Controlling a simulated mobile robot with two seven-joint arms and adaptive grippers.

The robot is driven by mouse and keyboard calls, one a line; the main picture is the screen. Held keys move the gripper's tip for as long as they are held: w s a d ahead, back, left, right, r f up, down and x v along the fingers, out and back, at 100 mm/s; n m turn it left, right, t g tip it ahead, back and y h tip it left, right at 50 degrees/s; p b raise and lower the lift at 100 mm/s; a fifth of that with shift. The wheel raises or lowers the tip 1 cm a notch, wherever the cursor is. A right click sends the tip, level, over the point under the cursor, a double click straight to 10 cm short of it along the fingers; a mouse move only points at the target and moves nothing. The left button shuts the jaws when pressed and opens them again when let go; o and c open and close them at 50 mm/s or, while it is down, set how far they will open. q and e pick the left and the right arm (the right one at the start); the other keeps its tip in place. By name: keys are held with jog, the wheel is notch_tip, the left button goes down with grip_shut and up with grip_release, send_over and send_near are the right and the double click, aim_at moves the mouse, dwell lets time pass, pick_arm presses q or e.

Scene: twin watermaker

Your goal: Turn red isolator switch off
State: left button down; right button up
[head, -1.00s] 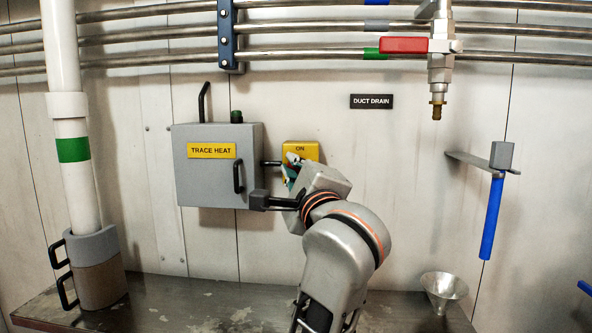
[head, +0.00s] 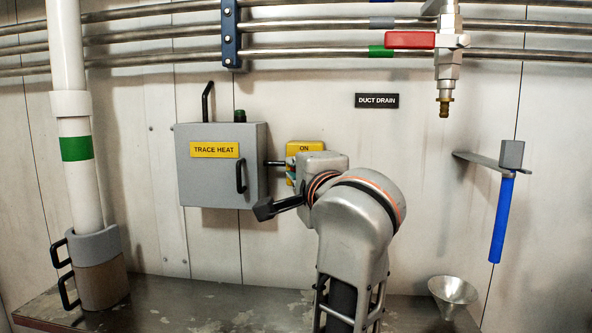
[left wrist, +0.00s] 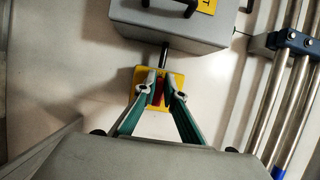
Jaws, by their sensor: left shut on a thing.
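The isolator switch has a yellow plate (head: 303,147) marked ON, on the wall to the right of the grey TRACE HEAT box. In the left wrist view its yellow plate (left wrist: 142,78) carries a red handle (left wrist: 158,91). My left gripper (left wrist: 163,94) has its two green-sided fingers on either side of the red handle and is shut on it. In the head view my wrist and forearm cover the handle, the lower plate and most of the fingers. My right gripper is not in view.
The grey TRACE HEAT box (head: 216,180) with black handles stands close left of the switch. Pipes (head: 300,53) cross above, with a red-handled valve (head: 410,40). A blue-handled lever (head: 502,218) hangs right. A funnel (head: 453,291) stands below. Wall under DUCT DRAIN is bare.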

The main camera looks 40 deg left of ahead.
pick_arm(q)
jog(key=shift+f, duration=0.1)
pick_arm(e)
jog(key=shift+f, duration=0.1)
pick_arm(q)
jog(key=c, duration=2.1)
grip_release()
jog(key=shift+c, duration=0.2)
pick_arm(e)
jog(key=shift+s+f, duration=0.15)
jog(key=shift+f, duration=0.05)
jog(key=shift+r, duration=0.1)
